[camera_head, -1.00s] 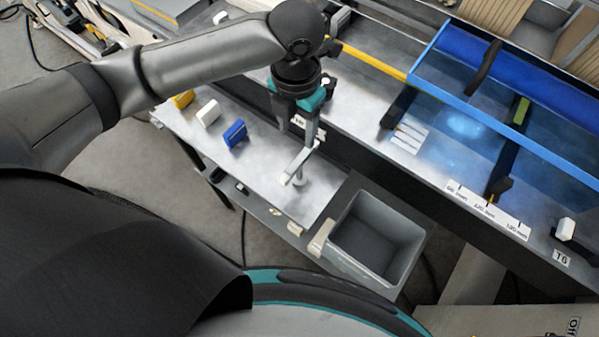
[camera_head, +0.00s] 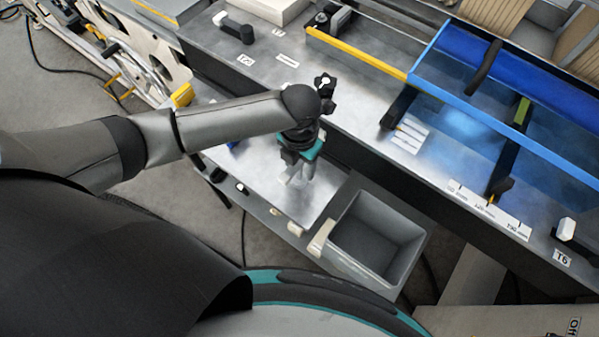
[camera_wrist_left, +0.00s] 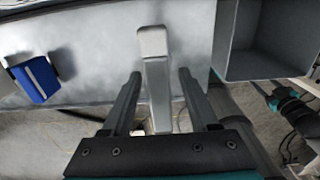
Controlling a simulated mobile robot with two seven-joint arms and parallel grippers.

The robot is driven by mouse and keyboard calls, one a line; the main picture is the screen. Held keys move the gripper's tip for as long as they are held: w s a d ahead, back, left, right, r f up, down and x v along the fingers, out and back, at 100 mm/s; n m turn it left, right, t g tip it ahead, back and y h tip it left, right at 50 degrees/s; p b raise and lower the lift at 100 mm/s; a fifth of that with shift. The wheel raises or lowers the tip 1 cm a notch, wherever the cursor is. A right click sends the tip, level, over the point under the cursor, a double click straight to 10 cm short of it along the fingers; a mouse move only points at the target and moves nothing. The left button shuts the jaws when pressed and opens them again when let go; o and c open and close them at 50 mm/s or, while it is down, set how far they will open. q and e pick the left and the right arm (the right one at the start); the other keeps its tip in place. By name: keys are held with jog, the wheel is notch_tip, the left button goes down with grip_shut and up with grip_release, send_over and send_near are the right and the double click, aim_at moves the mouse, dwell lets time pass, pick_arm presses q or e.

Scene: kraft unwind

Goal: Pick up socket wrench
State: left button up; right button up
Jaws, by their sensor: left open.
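The socket wrench (camera_wrist_left: 155,50) shows in the left wrist view as a pale grey bar with a wider, blockier far end. It lies on the metal shelf (camera_wrist_left: 90,60) and its near end reaches down between my fingers. My left gripper (camera_wrist_left: 159,77) is open, with one finger on each side of the bar and a gap visible on both sides. In the head view my left gripper (camera_head: 299,175) points down over the shelf and mostly hides the wrench (camera_head: 288,177).
A grey open bin (camera_head: 378,240) stands just right of the gripper; it also shows in the left wrist view (camera_wrist_left: 228,45). A blue block (camera_wrist_left: 36,80) lies left on the shelf. A raised metal bench (camera_head: 350,120) with a blue frame (camera_head: 455,98) stands behind.

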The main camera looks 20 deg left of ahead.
pick_arm(q)
jog(key=shift+c, duration=0.2)
grip_shut()
dwell(0.3)
